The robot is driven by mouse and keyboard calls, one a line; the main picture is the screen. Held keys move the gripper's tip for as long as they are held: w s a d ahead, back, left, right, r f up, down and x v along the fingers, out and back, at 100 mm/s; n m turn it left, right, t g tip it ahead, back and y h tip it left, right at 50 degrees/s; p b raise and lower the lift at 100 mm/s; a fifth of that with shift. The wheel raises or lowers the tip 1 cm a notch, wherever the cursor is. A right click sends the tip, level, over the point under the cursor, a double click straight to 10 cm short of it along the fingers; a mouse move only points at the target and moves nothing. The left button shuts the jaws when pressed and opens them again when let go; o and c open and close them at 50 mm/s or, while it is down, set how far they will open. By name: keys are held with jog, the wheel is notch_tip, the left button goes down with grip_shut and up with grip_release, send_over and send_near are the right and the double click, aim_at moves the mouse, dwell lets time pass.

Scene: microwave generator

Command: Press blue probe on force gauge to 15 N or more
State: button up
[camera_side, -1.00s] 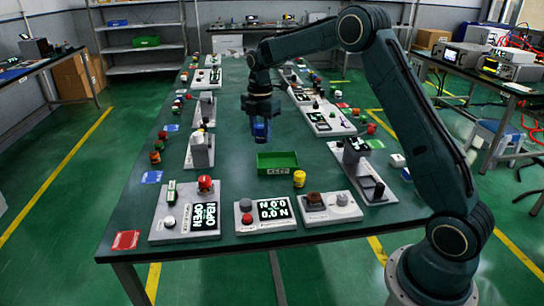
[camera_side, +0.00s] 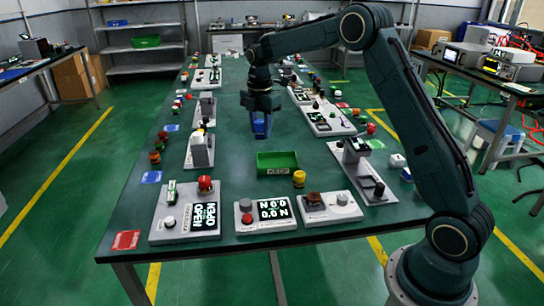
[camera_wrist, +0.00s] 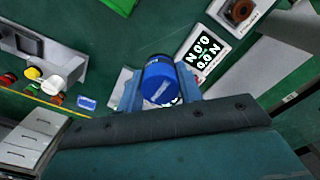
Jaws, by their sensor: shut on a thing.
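My gripper (camera_side: 262,116) is shut on the blue probe (camera_side: 261,126) and holds it over the middle of the table, behind the green bin. In the wrist view, the round blue end of the probe (camera_wrist: 160,82) sits between the two blue-grey fingers. The force gauge (camera_side: 265,213) is a light grey unit at the table's front edge, with a red button and a lit display. Both display lines appear to read 0.0 N. The probe is well apart from the gauge. The gauge display (camera_wrist: 203,48) also shows in the wrist view, right of the probe.
A green bin (camera_side: 277,164) stands between the probe and the gauge, with a yellow-topped button (camera_side: 299,178) beside it. A panel with a red button (camera_side: 205,184) is left of the gauge, and a knobbed unit (camera_side: 331,206) is right. More devices line both table sides; the middle is mostly clear.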

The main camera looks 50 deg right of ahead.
send_over(246, 202)
notch_tip(246, 202, down, 8)
jog(key=shift+w+r, duration=0.1)
jog(key=shift+f, duration=2.95)
jog(key=shift+f, duration=1.1)
dwell(2.2)
